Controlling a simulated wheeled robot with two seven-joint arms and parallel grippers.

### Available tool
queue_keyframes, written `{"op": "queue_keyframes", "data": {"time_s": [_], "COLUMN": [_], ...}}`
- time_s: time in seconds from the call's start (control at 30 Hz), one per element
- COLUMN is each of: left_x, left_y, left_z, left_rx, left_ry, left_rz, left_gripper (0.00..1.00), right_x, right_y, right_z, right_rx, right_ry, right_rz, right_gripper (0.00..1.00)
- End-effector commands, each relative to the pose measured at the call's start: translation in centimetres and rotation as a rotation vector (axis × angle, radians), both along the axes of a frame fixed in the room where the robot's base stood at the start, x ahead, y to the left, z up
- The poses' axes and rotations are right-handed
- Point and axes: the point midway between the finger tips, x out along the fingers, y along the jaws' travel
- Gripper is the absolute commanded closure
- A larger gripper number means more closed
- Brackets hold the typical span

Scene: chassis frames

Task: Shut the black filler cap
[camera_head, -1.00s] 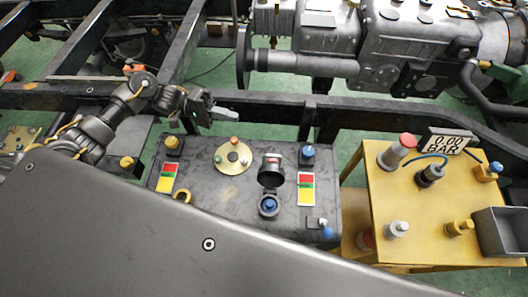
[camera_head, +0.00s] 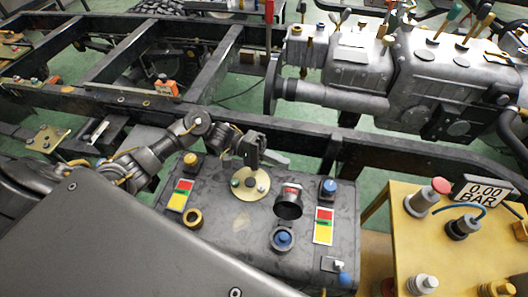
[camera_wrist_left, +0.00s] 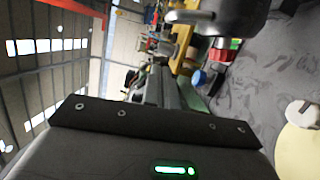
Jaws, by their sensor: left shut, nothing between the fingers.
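In the left wrist view a dark rounded form, seemingly the cap (camera_wrist_left: 228,16), shows at the top. My right gripper is out of view.
A dark frame rail (camera_head: 390,158) runs behind the tank. A yellow bench (camera_head: 450,250) with fittings stands at the right.

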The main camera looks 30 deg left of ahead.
Motion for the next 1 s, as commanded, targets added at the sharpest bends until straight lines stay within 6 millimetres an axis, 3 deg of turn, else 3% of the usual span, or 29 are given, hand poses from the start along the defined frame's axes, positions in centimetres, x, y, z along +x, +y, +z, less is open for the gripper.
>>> {"op": "queue_keyframes", "data": {"time_s": [0.1,0.2,0.4,1.0], "left_x": [-0.1,-1.9,-3.5,-3.7], "left_y": [-2.3,-2.3,-2.8,-2.4], "left_z": [0.2,0.3,0.3,0.4], "left_rx": [-0.003,0.001,0.0,0.005], "left_ry": [0.001,0.004,0.001,-0.011], "left_rz": [-0.002,-0.001,0.0,0.011], "left_gripper": [1.0,1.0,1.0,1.0], "right_x": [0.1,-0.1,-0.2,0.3], "right_y": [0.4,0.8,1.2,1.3], "right_z": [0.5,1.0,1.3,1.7], "right_rx": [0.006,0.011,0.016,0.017], "right_ry": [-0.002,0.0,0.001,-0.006], "right_rz": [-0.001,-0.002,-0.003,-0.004], "right_gripper": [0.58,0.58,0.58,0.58]}}
